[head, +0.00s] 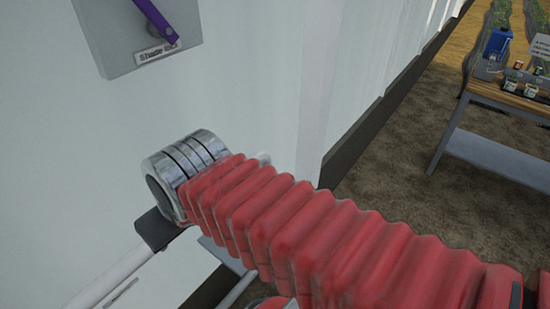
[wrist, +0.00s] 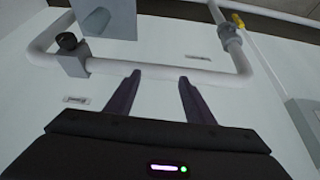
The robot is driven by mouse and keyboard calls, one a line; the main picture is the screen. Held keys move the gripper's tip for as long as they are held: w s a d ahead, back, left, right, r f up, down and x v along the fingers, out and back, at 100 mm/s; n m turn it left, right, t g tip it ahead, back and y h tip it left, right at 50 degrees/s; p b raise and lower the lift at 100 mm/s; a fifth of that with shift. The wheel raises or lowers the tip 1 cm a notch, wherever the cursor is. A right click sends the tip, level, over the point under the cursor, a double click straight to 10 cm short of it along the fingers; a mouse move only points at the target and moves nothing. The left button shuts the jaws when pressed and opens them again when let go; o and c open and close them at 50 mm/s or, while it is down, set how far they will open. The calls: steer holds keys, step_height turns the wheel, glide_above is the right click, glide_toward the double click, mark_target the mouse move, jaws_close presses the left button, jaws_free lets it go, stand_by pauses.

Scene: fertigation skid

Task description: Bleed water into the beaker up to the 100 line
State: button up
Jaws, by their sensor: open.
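My gripper (wrist: 160,95) is open and empty in the wrist view, its two dark fingers spread and pointing toward a white pipe. The pipe (wrist: 150,72) runs across just beyond the fingertips; I cannot tell whether they touch it. A black knob (wrist: 68,42) sits on a grey fitting at the pipe's left part. A grey fitting with a yellow handle (wrist: 238,20) is at the upper right. The beaker is not identifiable in either view. In the head view my red-sleeved arm covers the middle, and the gripper is hidden.
A grey plate with a purple lever (head: 155,20), labelled as a shade control, is on the white wall at upper left. A wooden-topped bench (head: 490,88) with a blue container (head: 497,41) and small items stands at the right. Bare ground lies between wall and bench.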

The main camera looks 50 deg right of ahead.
steer(key=shift+o, duration=0.6)
steer(key=w+d+m+g, duration=0.1)
steer(key=w+d, duration=0.2)
steer(key=d, duration=1.3)
steer(key=shift+w+f+m+g+y, duration=0.15)
steer(key=shift+f+m+g+y, duration=0.25)
steer(key=shift+f, duration=0.05)
steer(key=s+d+r+n+t+y, duration=0.1)
steer(key=s+d, duration=0.5)
steer(key=d, duration=0.3)
steer(key=shift+d+r, duration=0.25)
steer(key=shift+r, duration=0.15)
steer(key=shift+f, duration=0.1)
steer(key=x, duration=1.3)
steer(key=shift+w+a+f, duration=0.15)
steer(key=shift+a+f, duration=0.1)
steer(key=shift+a, duration=0.1)
steer(key=c, duration=1.1)
